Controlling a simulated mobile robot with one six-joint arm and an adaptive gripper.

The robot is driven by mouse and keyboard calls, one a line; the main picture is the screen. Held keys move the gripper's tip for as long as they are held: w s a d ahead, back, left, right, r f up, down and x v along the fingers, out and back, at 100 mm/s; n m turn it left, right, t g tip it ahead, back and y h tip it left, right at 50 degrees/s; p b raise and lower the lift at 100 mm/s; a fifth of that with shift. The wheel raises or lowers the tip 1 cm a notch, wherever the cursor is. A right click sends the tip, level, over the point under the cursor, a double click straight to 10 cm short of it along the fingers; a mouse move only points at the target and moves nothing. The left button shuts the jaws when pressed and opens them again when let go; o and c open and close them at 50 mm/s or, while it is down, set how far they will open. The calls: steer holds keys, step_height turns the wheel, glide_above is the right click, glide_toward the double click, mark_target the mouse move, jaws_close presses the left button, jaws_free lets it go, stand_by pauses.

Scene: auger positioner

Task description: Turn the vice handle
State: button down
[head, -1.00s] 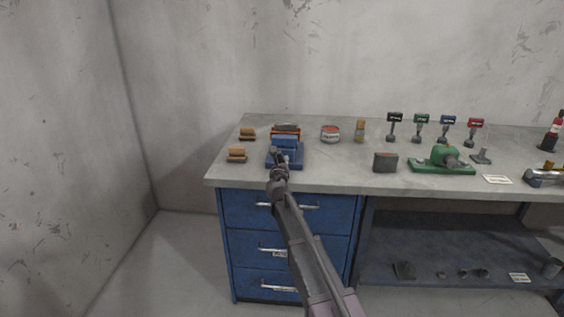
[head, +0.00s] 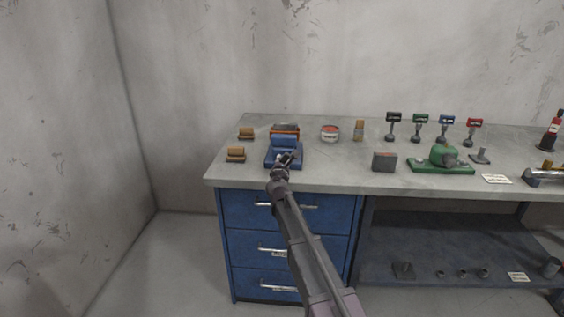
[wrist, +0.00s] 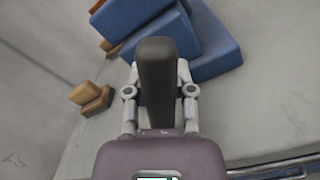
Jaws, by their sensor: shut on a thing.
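The blue vice (head: 284,142) stands near the left end of the bench, with an orange edge and a dark part at its back. Its blue body also fills the top of the wrist view (wrist: 212,62). My gripper (head: 285,162) is at the vice's front side. In the wrist view my gripper (wrist: 158,92) is shut on the dark grey vice handle (wrist: 157,70), which stands between the two fingers. The fingertips are largely hidden behind the handle. In the head view the handle is too small to tell from the gripper.
Two small tan blocks (head: 236,155) lie left of the vice. A red-and-white tin (head: 330,133), a dark box (head: 384,162) and a green machine (head: 442,160) are to the right. Blue drawers (head: 245,213) are below the bench top. The bench between vice and dark box is clear.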

steer(key=shift+w+m, duration=0.1)
steer(key=shift+m, duration=1.7)
steer(key=c, duration=0.6)
jaws_free()
steer(key=shift+o, duration=0.2)
steer(key=s, duration=1.2)
steer(key=shift+a, duration=0.15)
steer(key=shift+s, duration=0.1)
